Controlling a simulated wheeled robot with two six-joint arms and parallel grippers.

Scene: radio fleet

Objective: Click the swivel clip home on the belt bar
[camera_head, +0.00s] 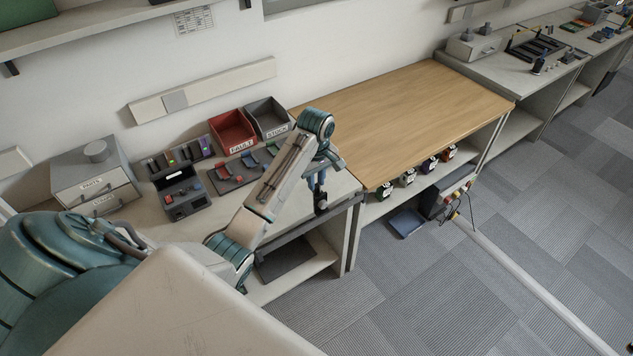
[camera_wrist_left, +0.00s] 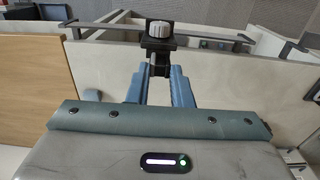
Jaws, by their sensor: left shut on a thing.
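My left gripper (camera_head: 319,186) hangs at the front edge of the left workbench in the head view. Its blue fingers are shut on a small black swivel clip (camera_head: 321,204), which hangs below them. In the left wrist view the gripper (camera_wrist_left: 158,72) holds the black clip (camera_wrist_left: 157,50), which has a ribbed grey knob at its far end. A dark bar (camera_head: 296,232), likely the belt bar, runs along the bench front; a dark bar also crosses behind the clip in the wrist view (camera_wrist_left: 215,33). Whether clip and bar touch cannot be told. My right gripper is out of view.
On the left bench stand a drawer unit (camera_head: 95,178), a radio charger (camera_head: 183,195), a red fault bin (camera_head: 232,132) and a grey stock bin (camera_head: 268,118). The wooden bench (camera_head: 410,110) to the right is bare. A blue tray (camera_head: 407,223) lies below it.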

